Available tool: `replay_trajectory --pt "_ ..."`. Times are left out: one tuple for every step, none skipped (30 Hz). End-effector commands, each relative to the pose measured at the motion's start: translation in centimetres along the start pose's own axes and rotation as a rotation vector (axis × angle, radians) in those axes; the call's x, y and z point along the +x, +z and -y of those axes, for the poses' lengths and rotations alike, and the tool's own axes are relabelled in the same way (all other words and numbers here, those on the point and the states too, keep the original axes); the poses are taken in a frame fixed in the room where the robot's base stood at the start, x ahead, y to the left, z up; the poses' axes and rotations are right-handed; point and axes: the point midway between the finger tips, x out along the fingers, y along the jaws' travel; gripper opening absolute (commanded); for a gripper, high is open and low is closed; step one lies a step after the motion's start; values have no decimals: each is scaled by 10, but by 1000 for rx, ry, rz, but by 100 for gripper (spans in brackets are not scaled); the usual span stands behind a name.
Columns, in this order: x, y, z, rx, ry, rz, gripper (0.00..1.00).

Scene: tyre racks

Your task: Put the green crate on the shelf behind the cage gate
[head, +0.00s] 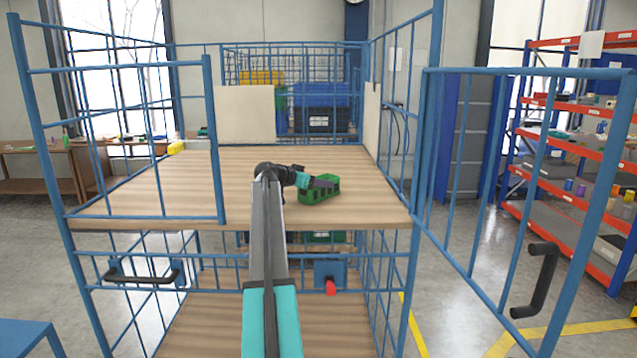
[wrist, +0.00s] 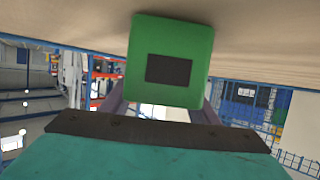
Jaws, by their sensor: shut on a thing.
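The green crate (head: 319,190) is over the wooden shelf (head: 170,185) inside the blue cage, right of its middle and a little behind the front edge. My gripper (head: 325,183) is shut on the crate. In the wrist view the crate (wrist: 172,30) fills the upper middle, with a dark patch on its face and the wooden board right beside it. The crate looks upright and at or very near the board; I cannot tell if it touches. The cage gate (head: 530,72) on the right stands swung open, with a black handle.
A fixed-looking blue front panel (head: 213,140) covers the cage's left front. Pale boards (head: 245,114) and stacked blue and yellow crates (head: 262,78) stand behind the shelf. A lower shelf (head: 215,320) is below. An orange shelving rack (head: 570,110) stands at right.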

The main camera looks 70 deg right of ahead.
Motion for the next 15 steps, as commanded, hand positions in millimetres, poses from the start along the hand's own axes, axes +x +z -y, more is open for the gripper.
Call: replay_trajectory --pt "0 -1 0 0 0 -1 23" --pt "0 0 0 0 0 -1 23" --pt "0 1 0 0 0 -1 23" --pt "0 2 0 0 -1 -1 23" --pt "0 2 0 0 -1 -1 23" --pt "0 2 0 0 0 0 58" --pt "0 2 0 0 0 0 63" --pt "0 2 0 0 0 0 68" --pt "0 2 0 0 0 0 73" --pt "0 2 0 0 0 0 73" --pt "0 2 0 -1 0 0 73" --pt "0 2 0 -1 0 0 73" --pt "0 2 0 -1 -1 0 73" --pt "0 2 1 -1 -1 0 73" --pt "0 2 1 -1 -1 0 73"
